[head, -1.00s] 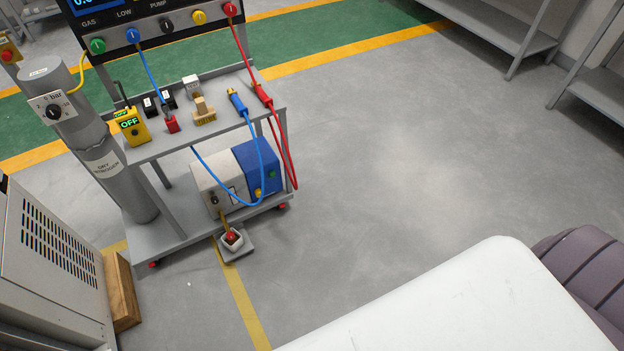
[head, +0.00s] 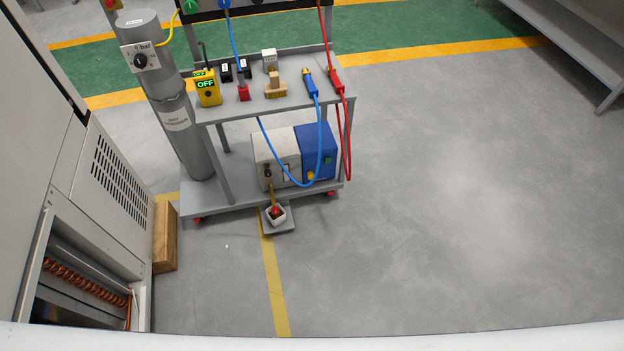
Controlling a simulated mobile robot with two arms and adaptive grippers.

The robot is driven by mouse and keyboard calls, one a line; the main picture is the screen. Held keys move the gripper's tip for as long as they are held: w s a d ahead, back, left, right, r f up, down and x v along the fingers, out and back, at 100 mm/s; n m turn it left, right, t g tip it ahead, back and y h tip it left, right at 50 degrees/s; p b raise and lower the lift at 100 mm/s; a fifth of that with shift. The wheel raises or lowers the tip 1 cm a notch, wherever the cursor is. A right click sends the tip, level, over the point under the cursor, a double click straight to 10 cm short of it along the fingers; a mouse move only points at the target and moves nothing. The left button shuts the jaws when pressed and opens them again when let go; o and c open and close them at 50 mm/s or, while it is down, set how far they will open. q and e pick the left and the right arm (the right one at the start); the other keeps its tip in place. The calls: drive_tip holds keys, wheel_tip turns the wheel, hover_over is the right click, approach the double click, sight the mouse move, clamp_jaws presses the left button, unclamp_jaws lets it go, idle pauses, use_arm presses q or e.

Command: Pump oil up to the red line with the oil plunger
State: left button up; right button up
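No oil plunger or red line can be made out for certain. A white-grey box (head: 277,157) and a blue box (head: 317,151) stand side by side on the trolley's lower shelf. The cup's contents are too small to read. Neither of my grippers is in view.
The grey trolley (head: 225,196) carries a yellow OFF device (head: 207,88) and blue and red hoses. A grey cylinder (head: 178,110) stands at its left. A cabinet with copper coils (head: 85,283) and a wooden block (head: 165,238) are at left. Floor at right is clear.

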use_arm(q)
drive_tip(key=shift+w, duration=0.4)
